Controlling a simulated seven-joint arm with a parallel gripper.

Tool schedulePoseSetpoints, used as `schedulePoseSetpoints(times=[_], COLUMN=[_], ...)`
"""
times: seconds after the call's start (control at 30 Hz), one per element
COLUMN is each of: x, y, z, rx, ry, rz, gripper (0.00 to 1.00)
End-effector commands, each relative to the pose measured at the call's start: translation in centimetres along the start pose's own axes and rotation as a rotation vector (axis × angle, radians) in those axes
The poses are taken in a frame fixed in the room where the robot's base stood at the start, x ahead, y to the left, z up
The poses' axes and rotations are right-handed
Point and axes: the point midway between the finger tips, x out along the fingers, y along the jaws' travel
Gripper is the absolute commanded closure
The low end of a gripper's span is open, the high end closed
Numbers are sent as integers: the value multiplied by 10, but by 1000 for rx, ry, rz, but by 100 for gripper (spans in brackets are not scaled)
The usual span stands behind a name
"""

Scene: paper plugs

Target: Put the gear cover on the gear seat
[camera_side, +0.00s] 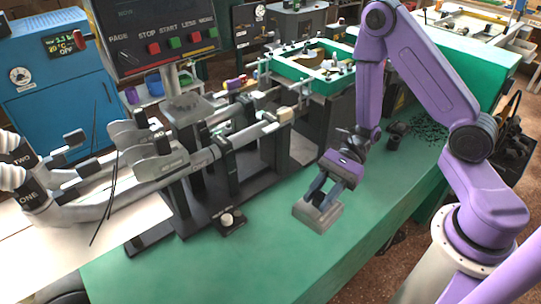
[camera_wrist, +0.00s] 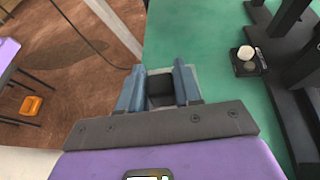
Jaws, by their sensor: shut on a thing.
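My gripper (camera_side: 325,194) is shut on a grey, box-like piece, which I take to be the gear cover (camera_side: 312,214). The cover appears held over the green bench near its front edge; its exact height is unclear. In the wrist view, the blue fingers of my gripper (camera_wrist: 158,80) stand on either side of the cover (camera_wrist: 160,86), and its underside is hidden. The gear seat appears to be the small black base with a pale round part (camera_side: 228,219), left of my gripper on the bench. It also shows at upper right in the wrist view (camera_wrist: 247,69), apart from the cover.
A large grey and black machine (camera_side: 205,150) with rods and posts stands just behind and left of the seat. A control box (camera_side: 160,38) rises above it. The green bench top (camera_side: 300,262) is clear between the cover and the seat.

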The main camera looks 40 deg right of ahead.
Motion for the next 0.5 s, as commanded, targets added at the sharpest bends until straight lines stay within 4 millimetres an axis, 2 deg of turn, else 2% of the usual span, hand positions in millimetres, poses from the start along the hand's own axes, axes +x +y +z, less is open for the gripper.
schedulePoseSetpoints(times=[0.23,0.5], x=[-4,-22], y=[-1,-1], z=[12,53], rx=[-4,-11], ry=[-1,-1], rz=[-1,-3], gripper=[100,100])
